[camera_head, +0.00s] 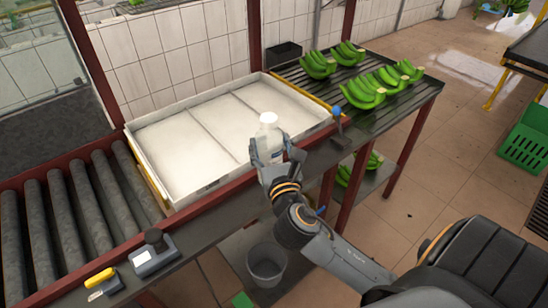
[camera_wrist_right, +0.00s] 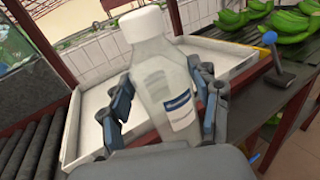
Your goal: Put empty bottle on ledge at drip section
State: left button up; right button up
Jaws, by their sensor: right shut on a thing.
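A clear white bottle (camera_head: 268,128) with a white cap and a blue-and-white label stands upright between the fingers of my right gripper (camera_head: 270,158). In the right wrist view the bottle (camera_wrist_right: 160,75) fills the middle, and the fingers of the right gripper (camera_wrist_right: 165,105) close on it from both sides. The gripper is over the front ledge (camera_head: 312,160), near the front right part of the white tray; I cannot tell whether the bottle touches the ledge. The drip section (camera_head: 400,112) is the dark slatted rack at the right, with green banana bunches (camera_head: 365,92) on it. My left gripper is not in view.
A white divided tray (camera_head: 185,195) lies left of the rack. A blue-knobbed lever (camera_head: 337,118) stands on the ledge right of the bottle. Rollers (camera_head: 75,220), a scale (camera_head: 155,255) and a yellow-handled tool (camera_head: 100,280) are at left. A grey bucket (camera_head: 266,265) sits below.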

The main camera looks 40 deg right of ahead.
aim_at(276, 162)
jog(key=shift+w+d+f, duration=0.2)
jog(key=shift+d+f, duration=0.15)
jog(key=shift+f, duration=0.2)
jog(key=f, duration=0.3)
jog(key=shift+w+d+f+b, duration=0.25)
jog(key=shift+d+b, duration=0.05)
jog(key=shift+d, duration=0.1)
jog(key=shift+f, duration=0.35)
jog(key=o, duration=1.2)
jog(key=shift+c, duration=0.2)
